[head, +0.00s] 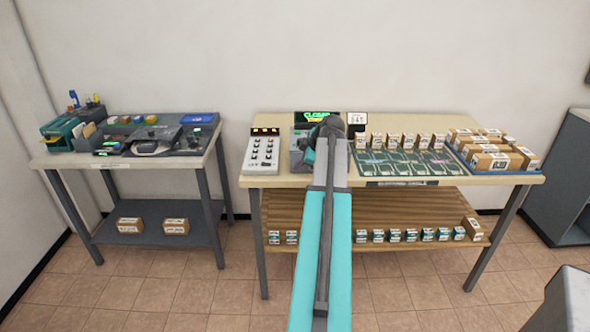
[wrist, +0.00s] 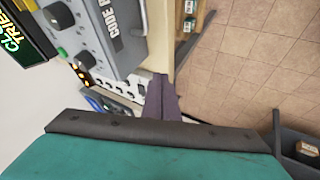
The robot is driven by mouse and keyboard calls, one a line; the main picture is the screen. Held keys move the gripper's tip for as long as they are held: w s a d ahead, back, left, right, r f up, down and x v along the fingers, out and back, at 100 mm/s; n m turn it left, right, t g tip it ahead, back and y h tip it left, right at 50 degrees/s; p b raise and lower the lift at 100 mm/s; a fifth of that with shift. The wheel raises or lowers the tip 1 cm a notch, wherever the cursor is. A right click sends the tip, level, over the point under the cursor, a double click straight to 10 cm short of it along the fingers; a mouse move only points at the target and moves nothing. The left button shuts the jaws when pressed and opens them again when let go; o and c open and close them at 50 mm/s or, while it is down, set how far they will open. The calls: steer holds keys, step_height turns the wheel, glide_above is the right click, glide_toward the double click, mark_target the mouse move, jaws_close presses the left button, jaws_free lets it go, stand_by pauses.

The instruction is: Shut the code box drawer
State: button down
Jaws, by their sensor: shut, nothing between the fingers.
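The code box (wrist: 88,40) is a grey box with dark knobs and a label beginning "CODE" in the wrist view. In the head view it (head: 298,143) stands on the main table, largely hidden by my arm and gripper. Its drawer cannot be made out clearly, so I cannot tell how far it is open. A dark sign (head: 316,117) with green and yellow letters stands behind it; the green word seems to read "CLOSED". My gripper (head: 327,130) is at the box. In the wrist view its fingers (wrist: 160,98) are shut and empty, pointing toward the table edge beside the box.
A white switch panel (head: 264,152) stands left of the code box. Green mats (head: 400,165) with small boxes and a blue tray (head: 465,157) of cartons fill the table's right side. A shelf (head: 400,206) below holds small boxes. A second table (head: 83,160) stands left, across clear floor.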

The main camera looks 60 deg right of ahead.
steer(key=shift+b+v, duration=0.4)
steer(key=shift+v, duration=2.45)
